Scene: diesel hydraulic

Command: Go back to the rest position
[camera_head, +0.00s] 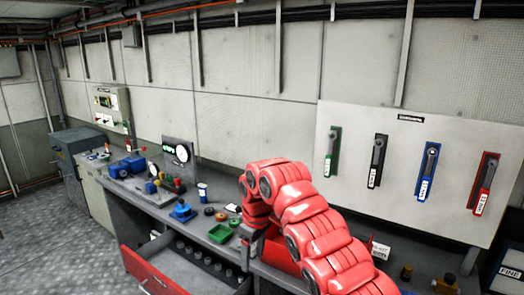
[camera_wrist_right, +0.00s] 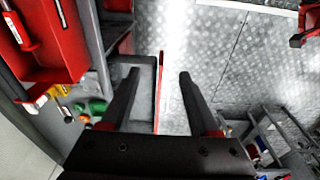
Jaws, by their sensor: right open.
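My right arm, with red padded covers, reaches in from the lower right of the head view, over the workbench. Its right gripper (camera_head: 247,248) is small and partly hidden there, near the bench's front edge. In the right wrist view the gripper (camera_wrist_right: 158,85) shows two dark fingers spread wide with nothing between them. Beyond the fingers are a red drawer edge (camera_wrist_right: 162,85) and the metal floor. My left gripper is in neither view.
A drawer with a red front (camera_head: 150,270) stands open below the bench. A green tray (camera_head: 220,233) and a blue part (camera_head: 183,211) lie on the bench top. A white tool board (camera_head: 400,135) holds several wrenches. Patterned floor (camera_head: 45,240) is clear at left.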

